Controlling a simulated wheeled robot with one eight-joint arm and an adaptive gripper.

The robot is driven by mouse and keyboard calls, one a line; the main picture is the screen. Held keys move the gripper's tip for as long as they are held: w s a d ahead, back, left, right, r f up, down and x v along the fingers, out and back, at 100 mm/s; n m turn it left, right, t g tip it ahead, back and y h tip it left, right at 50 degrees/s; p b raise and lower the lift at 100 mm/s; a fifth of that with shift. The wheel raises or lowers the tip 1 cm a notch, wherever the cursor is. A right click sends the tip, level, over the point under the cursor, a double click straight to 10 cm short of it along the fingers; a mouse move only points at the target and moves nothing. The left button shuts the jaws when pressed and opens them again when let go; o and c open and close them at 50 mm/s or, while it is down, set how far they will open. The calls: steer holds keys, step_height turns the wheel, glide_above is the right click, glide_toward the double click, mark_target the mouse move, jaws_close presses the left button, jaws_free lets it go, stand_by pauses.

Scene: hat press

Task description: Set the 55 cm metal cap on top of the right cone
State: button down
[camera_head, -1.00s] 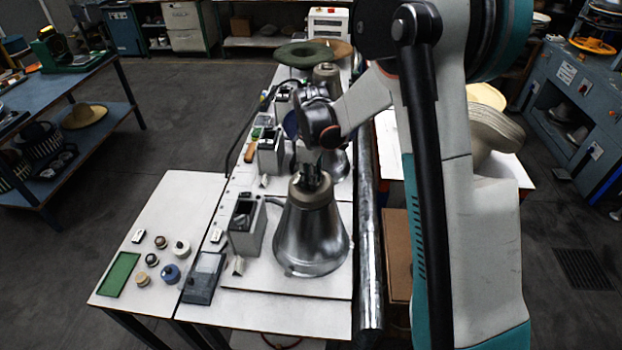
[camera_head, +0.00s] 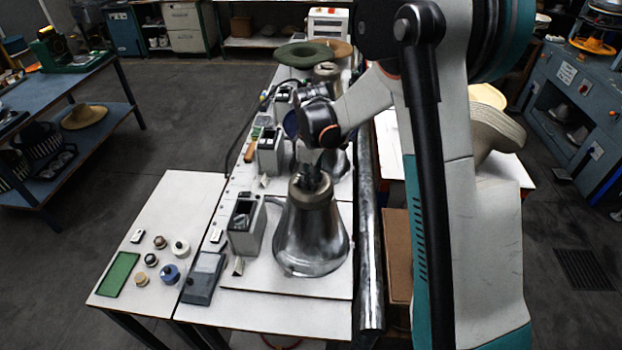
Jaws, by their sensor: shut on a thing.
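A shiny metal cone (camera_head: 312,243) stands upright on the near end of the white bench. A dull brownish-grey metal cap (camera_head: 313,198) is at its top, in line with it; I cannot tell whether it bears fully on the cone. My gripper (camera_head: 312,180) points down from above and is shut on the top of the cap. The fingers are dark and small, and partly hidden by my wrist. Another metal cone (camera_head: 337,165) stands farther back, partly hidden by my arm. A size marking on the cap cannot be read.
A grey control box (camera_head: 246,232) stands close left of the near cone. A green hat (camera_head: 303,54) is at the back. A metal rail (camera_head: 370,250) runs along the right edge.

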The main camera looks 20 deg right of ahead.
steer(key=c, duration=1.5)
jaws_free()
steer(key=shift+r+p, duration=1.8)
steer(key=shift+r, duration=2)
steer(key=shift+s, duration=0.1)
